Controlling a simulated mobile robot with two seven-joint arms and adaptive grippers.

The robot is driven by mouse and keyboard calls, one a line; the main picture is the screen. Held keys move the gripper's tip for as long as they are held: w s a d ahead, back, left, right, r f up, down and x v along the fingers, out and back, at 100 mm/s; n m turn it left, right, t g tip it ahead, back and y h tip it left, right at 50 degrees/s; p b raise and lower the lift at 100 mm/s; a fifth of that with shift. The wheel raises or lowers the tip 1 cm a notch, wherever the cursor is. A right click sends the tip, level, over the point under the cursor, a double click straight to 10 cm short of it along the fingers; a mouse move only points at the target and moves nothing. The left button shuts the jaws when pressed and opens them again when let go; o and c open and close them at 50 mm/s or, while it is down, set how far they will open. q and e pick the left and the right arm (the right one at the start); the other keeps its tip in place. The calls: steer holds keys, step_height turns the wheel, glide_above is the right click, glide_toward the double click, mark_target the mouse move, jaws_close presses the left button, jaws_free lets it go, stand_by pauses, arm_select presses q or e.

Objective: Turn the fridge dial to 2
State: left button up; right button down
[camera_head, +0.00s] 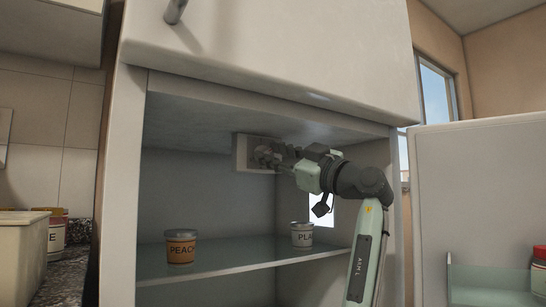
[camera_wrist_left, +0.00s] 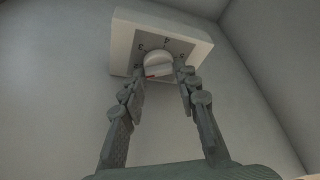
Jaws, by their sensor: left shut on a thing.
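The fridge dial (camera_wrist_left: 157,62) is a round white knob on a pale control box (camera_wrist_left: 122,40), with a small red mark near its lower edge. In the head view the control box (camera_head: 241,153) is high on the fridge's inner back wall. My left gripper (camera_head: 264,155) reaches up to it and hides the knob there. In the left wrist view my left gripper (camera_wrist_left: 165,76) has its two fingertips on either side of the knob, shut on it. My right gripper is not in view.
A glass shelf (camera_head: 220,270) below my arm holds a peach jar (camera_head: 181,246) and a second labelled jar (camera_head: 302,234). The open fridge door (camera_head: 480,190) stands at the right. The freezer door (camera_head: 290,50) is above. A counter with containers is at the left.

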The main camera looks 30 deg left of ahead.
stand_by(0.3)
arm_select(q)
steer(key=o, duration=1.2)
steer(key=shift+c, duration=0.2)
steer(key=v, duration=1.2)
steer(key=shift+f, duration=0.1)
